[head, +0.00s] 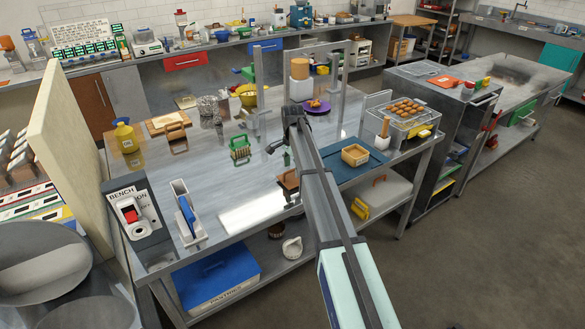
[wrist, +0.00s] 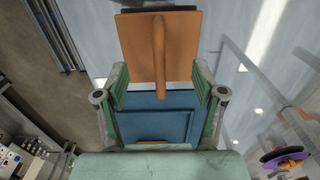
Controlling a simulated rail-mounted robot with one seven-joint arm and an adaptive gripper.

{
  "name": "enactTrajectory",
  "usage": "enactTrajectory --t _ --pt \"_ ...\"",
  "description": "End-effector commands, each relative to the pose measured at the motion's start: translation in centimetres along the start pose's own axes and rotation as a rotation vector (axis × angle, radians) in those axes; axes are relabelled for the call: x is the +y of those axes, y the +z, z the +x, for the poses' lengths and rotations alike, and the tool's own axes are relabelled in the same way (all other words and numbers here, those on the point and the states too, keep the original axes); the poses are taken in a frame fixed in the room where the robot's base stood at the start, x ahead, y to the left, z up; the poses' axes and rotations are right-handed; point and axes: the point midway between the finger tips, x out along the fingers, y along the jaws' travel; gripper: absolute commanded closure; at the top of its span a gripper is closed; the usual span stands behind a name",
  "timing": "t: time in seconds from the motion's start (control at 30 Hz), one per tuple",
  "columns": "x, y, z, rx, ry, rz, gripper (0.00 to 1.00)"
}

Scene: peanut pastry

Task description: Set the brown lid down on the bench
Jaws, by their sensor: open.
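The brown lid (wrist: 180,50) is a flat square plate with a raised bar handle. In the wrist view it is at top centre, past the fingertips, with the handle reaching down between the fingers. My gripper (wrist: 159,82) is open, one green-padded finger on each side of the handle. In the head view the brown lid (head: 287,179) appears to lie flat on the metal bench (head: 215,165), left of the blue mat (head: 340,172). My arm hides part of it and most of the gripper. I cannot tell whether a finger touches the handle.
A wooden box (head: 354,156) sits on the blue mat. A purple plate (head: 318,108) and a metal frame (head: 259,85) stand farther back. A green brush (head: 240,148) is left of my arm.

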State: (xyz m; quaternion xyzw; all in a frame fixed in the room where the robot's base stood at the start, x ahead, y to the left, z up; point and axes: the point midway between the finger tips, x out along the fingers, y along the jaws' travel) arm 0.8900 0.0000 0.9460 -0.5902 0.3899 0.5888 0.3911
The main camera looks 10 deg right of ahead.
Motion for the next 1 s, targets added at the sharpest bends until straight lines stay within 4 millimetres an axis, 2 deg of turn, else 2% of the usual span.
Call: enactTrajectory --t 1.0 --pt "0.0 0.0 -5.7 0.000 0.000 0.000 0.31"
